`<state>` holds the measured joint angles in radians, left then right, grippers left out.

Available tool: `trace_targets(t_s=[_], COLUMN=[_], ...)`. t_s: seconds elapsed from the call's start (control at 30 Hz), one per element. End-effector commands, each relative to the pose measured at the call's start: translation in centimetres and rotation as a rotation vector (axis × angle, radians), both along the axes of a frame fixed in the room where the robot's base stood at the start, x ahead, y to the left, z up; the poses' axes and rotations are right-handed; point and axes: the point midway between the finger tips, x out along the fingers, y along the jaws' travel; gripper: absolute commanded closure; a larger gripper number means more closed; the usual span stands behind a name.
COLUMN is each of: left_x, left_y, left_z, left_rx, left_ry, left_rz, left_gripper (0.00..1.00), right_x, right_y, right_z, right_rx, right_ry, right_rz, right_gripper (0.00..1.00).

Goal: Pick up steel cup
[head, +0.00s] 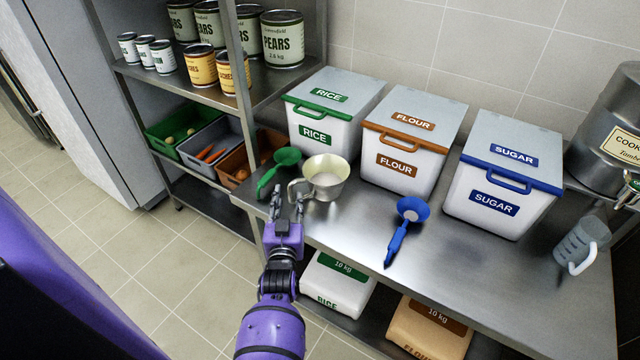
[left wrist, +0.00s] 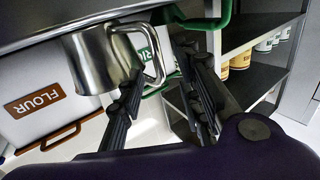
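The steel cup (head: 326,178) stands upright on the steel counter, in front of the rice bin, with its handle (head: 297,190) toward the left. It also shows in the left wrist view (left wrist: 92,62), where its handle reaches in toward the fingers. My left gripper (head: 288,203) is open at the handle, its fingertips close to it. In the left wrist view the fingers (left wrist: 165,85) are apart, with the handle's outer end near the gap; contact cannot be told.
A green scoop (head: 284,164) lies close left of the cup. A blue scoop (head: 409,212) lies to the right. Rice (head: 330,110), flour (head: 408,140) and sugar (head: 505,175) bins stand behind. A clear jug (head: 580,243) is at right. A shelf post (head: 240,90) rises at left.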

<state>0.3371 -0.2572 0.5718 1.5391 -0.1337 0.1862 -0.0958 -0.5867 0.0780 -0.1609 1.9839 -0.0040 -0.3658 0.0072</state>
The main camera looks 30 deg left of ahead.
Motion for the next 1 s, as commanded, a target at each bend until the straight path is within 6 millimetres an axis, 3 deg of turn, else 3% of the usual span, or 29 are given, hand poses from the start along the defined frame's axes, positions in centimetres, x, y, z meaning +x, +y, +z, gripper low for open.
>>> trace_targets(t_s=[0.23,0.57,0.8,1.0], left_x=[3.3,3.9,3.9,3.8], left_y=[1.7,2.0,2.0,2.0], left_z=[-0.3,-0.5,-0.5,-0.4], left_rx=[0.0,0.0,0.0,0.0], left_ry=[-0.002,0.0,0.0,0.0], left_rz=[-0.001,0.0,-0.001,-0.001], left_gripper=[0.67,0.67,0.99,1.0], right_x=[0.2,0.6,0.6,0.6], right_y=[0.0,0.1,0.1,0.1], right_z=[0.2,0.5,0.5,0.5], right_rx=[0.0,0.002,0.001,0.001], right_ry=[-0.001,-0.009,-0.009,-0.009], right_rz=[0.001,0.004,0.005,0.005], right_gripper=[0.6,0.6,0.6,0.6])
